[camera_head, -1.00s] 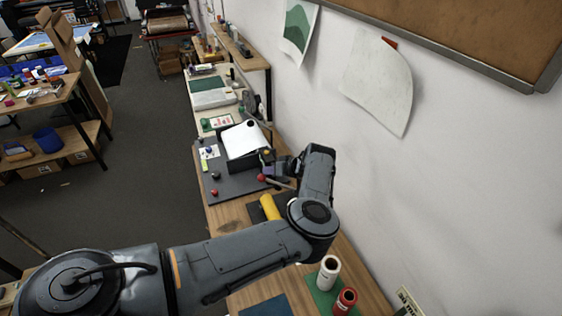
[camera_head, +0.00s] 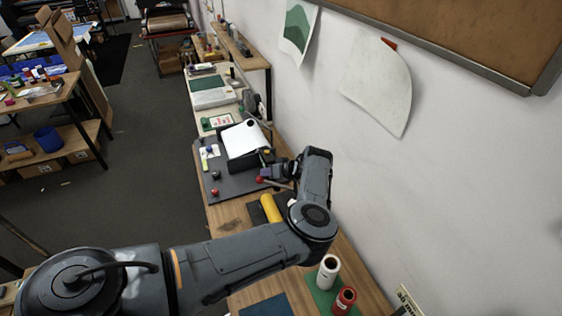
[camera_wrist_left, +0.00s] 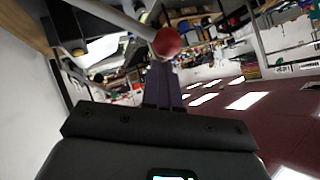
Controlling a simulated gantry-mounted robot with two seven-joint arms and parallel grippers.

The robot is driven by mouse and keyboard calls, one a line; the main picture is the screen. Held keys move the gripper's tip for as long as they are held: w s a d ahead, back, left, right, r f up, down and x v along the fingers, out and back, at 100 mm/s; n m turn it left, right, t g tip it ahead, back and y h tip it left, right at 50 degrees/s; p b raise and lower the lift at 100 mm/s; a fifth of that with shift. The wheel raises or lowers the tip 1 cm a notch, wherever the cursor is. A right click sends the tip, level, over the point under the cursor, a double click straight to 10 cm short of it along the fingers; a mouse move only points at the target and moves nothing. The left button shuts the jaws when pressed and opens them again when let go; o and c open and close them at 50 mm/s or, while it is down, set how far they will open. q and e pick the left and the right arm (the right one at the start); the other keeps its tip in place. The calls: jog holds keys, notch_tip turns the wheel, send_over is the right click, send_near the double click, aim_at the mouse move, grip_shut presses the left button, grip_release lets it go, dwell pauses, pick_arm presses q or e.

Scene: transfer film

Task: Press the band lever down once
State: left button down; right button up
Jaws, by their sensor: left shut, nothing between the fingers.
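The band lever is a grey rod with a red ball knob (camera_head: 259,180), beside the dark press with a white sheet (camera_head: 246,140). In the left wrist view the red ball (camera_wrist_left: 168,42) sits just beyond my fingertips, with its rod running to the upper left. My left gripper (camera_head: 266,172) is shut and empty, its dark purple fingers close above the knob in the head view. I cannot tell whether they touch it. My left forearm and wrist hide part of the bench. My right gripper is not in view.
A dark mat (camera_head: 237,184) under the press carries another red knob (camera_head: 214,192) and a dark knob. A yellow roller (camera_head: 271,208) lies nearer. White and red rolls (camera_head: 328,272) stand at the bench's near end. The wall is close on the right.

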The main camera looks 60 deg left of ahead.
aim_at(257, 181)
pick_arm(q)
jog(key=shift+s+f+p, duration=0.2)
jog(key=shift+s+p, duration=0.1)
jog(key=shift+s, duration=0.15)
dwell(0.4)
jog(key=shift+s+a+f, duration=0.1)
jog(key=shift+s+f, duration=0.1)
jog(key=shift+s, duration=0.2)
dwell(0.3)
jog(key=shift+s+a+f+p, duration=0.1)
jog(key=shift+s+f+p, duration=0.25)
jog(key=shift+s+p, duration=0.2)
jog(key=shift+s+a+f+p, duration=0.1)
jog(key=shift+s+f+p, duration=0.3)
jog(key=shift+s, duration=0.25)
dwell(1.2)
jog(key=shift+s+f, duration=0.2)
jog(key=shift+s, duration=0.2)
dwell(0.4)
jog(key=shift+s+a+f+p, duration=0.1)
jog(key=shift+s+f+p, duration=0.2)
jog(key=shift+s+p, duration=0.25)
dwell(0.5)
jog(key=shift+s+f, duration=0.1)
jog(key=shift+s, duration=0.15)
jog(key=shift+s+f, duration=0.25)
jog(key=shift+s, duration=0.15)
dwell(0.6)
